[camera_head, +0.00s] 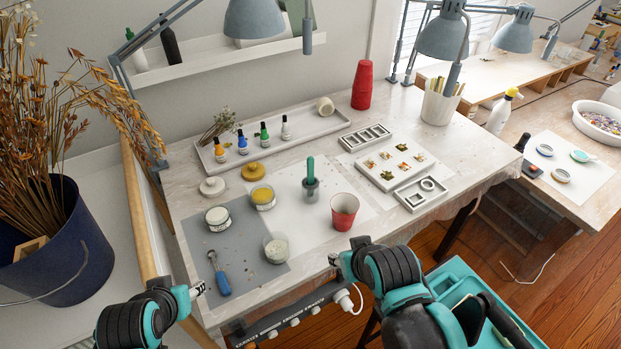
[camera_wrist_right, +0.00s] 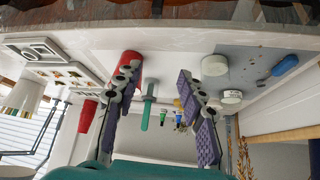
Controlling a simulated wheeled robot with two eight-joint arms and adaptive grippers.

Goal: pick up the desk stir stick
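A green-handled stick (camera_head: 310,170), apparently the stir stick, stands upright in a small grey cup (camera_head: 311,190) near the middle of the desk. In the right wrist view, which is upside down, the green stick (camera_wrist_right: 146,115) shows between the spread fingers of my right gripper (camera_wrist_right: 157,82), some way beyond them. In the head view my right gripper (camera_head: 334,261) is at the desk's front edge, nearer than the cup; it is open and empty. My left gripper (camera_head: 198,289) is at the front left, near a blue-handled tool (camera_head: 219,276); its finger opening is too small to judge.
A red cup (camera_head: 344,211) stands right of the grey cup, close to a straight path from my right gripper. White molds (camera_head: 420,193) lie to the right. A power strip (camera_head: 290,319) runs along the front edge.

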